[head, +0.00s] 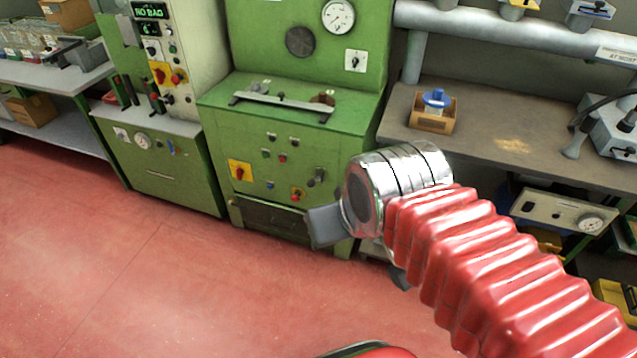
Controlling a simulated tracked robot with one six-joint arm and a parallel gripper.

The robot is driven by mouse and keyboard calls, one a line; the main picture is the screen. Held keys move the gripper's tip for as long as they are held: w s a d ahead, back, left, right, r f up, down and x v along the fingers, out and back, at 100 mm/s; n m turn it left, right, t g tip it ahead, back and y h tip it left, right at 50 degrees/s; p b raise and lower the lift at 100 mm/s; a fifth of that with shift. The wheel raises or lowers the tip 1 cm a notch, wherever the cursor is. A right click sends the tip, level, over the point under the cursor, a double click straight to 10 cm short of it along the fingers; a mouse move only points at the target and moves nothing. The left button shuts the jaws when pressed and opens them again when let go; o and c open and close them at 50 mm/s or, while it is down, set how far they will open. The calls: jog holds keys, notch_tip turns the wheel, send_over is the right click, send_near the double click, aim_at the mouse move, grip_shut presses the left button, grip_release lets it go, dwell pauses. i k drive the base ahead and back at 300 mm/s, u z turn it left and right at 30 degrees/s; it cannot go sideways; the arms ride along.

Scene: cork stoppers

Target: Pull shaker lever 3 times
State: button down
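My gripper (362,250) is at the end of my red ribbed arm, below the silver wrist. One grey finger shows at its left and a dark tip at its lower right. The fingers stand apart, and I see nothing held between them. Behind it is a green machine (225,145) with a gauge, knobs and switches. A small dark handle (317,177) sticks out of its front panel, just above and left of the wrist. Upright dark levers (130,92) stand on the green cabinet at left. No label shows which one is the shaker lever.
A bench (470,145) at right holds a small box (432,112) with a blue-topped item. A grey device (612,125) stands at the far right. Shelves with bottles (25,45) are at far left. The red floor (110,265) in front is clear.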

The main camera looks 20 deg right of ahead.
aim_at(311, 183)
jog(key=u, duration=0.5)
jog(key=i, duration=1)
jog(key=z, duration=0.05)
